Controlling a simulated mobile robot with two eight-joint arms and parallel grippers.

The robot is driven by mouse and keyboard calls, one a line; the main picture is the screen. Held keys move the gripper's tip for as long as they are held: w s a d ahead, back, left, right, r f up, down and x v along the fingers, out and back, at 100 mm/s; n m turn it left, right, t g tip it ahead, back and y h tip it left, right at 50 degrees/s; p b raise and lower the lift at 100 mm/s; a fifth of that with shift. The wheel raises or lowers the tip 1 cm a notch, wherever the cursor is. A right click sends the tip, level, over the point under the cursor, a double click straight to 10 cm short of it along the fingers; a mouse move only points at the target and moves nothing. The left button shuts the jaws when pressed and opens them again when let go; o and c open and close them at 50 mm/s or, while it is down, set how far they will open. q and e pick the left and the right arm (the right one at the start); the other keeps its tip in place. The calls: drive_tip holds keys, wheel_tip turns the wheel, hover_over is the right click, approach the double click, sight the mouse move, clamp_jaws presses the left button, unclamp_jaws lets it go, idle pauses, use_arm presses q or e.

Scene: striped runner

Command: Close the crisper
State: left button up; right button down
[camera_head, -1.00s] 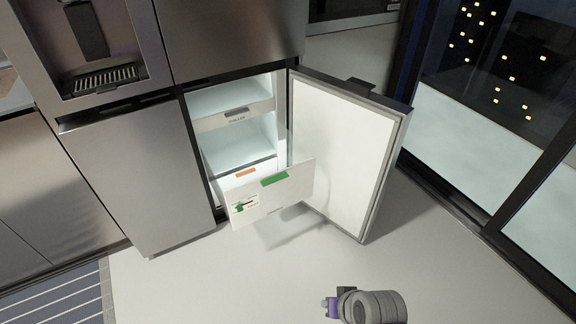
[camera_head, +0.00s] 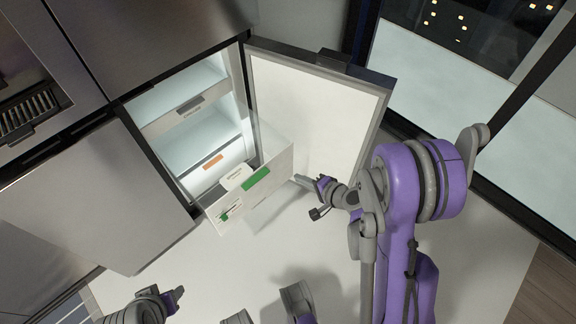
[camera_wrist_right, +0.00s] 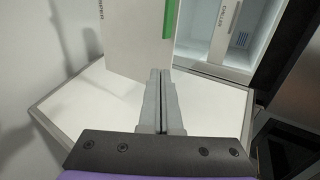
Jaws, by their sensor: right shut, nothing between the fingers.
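The crisper (camera_head: 250,186) is a pale drawer with a green strip on its front, pulled out from the lower part of the open fridge compartment. Its front also shows in the right wrist view (camera_wrist_right: 136,42). My right gripper (camera_head: 299,180) is shut and empty, with its tips close to the drawer front's right end. In the right wrist view its closed fingers (camera_wrist_right: 160,76) point at the drawer front; I cannot tell whether they touch it. Part of my left arm, likely its gripper (camera_head: 174,298), shows low at the left; its jaws are unclear.
The open fridge door (camera_head: 312,118) stands to the right of the drawer, behind my right gripper. A chiller drawer (camera_head: 178,112) sits above, inside the compartment. A closed steel door (camera_head: 95,200) is at the left. Bare floor lies in front of the crisper.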

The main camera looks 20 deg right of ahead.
drive_tip(key=b, duration=0.1)
approach(270, 163)
wheel_tip(270, 163, down, 3)
drive_tip(key=w, duration=0.2)
drive_tip(key=w+a, duration=0.1)
drive_tip(key=shift+w+a, duration=0.2)
drive_tip(key=shift+w, duration=0.1)
use_arm(q)
drive_tip(key=shift+f, duration=1)
use_arm(e)
drive_tip(key=shift+w+a, duration=0.25)
drive_tip(key=shift+w, duration=0.5)
drive_tip(key=shift+w, duration=0.1)
